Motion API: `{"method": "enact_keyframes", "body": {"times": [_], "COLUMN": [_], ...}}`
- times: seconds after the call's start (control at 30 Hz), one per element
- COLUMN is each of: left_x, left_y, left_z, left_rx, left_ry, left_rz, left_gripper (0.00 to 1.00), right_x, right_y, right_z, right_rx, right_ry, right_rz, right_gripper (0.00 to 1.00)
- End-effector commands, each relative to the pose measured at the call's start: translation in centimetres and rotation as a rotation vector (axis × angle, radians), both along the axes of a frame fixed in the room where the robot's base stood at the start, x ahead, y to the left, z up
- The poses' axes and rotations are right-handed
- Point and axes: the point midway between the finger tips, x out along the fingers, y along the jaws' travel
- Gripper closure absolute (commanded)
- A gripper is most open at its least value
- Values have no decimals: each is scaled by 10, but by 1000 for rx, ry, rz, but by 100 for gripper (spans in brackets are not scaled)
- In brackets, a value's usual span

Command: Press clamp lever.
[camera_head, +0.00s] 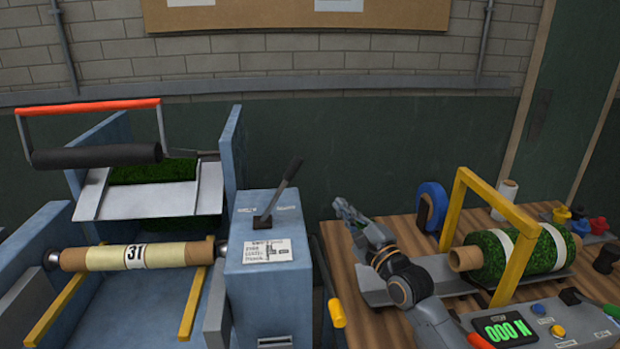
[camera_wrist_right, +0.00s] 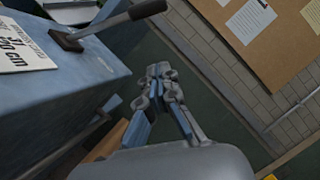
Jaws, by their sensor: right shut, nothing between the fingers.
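The clamp lever (camera_head: 279,191) is a dark handle on a grey shaft, standing tilted up to the right on top of a blue box (camera_head: 266,260). A printed label lies in front of its base. In the right wrist view the lever (camera_wrist_right: 115,24) is at the upper left. My right gripper (camera_head: 343,207) is shut and empty, to the right of the lever and apart from it. It also shows in the right wrist view (camera_wrist_right: 162,72), fingers together. My left gripper is not in view.
A cardboard roll marked 31 (camera_head: 185,254) lies in the blue machine left of the box. On the wooden table (camera_head: 332,241) at right are a turf roll (camera_head: 492,256) under a yellow frame (camera_head: 527,247), blue tape (camera_head: 433,208) and a 000 N display (camera_head: 505,329). A wall stands behind.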

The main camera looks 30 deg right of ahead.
Motion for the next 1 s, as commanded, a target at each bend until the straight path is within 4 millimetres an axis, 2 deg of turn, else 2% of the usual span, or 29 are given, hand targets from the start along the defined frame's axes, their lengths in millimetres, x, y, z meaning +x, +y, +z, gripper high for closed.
{"method": "enact_keyframes", "body": {"times": [0.1, 0.27, 0.47, 0.63, 0.7, 0.8, 1.0], "left_x": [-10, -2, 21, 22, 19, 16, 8], "left_y": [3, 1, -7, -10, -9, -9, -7], "left_z": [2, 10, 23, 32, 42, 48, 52], "left_rx": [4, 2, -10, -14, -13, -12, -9], "left_ry": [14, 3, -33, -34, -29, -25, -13], "left_rz": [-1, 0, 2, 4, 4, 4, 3], "left_gripper": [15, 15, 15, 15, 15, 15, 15], "right_x": [5, 28, 70, 102, 100, 101, 102], "right_y": [0, 1, 2, 4, 19, 29, 38], "right_z": [2, 10, 20, 27, 34, 39, 41], "right_rx": [0, -2, -2, -2, 3, 1, 0], "right_ry": [0, -1, 0, -1, 0, 1, 1], "right_rz": [0, -1, 0, -1, 3, 1, 0], "right_gripper": [100, 100, 100, 100, 100, 100, 100]}}
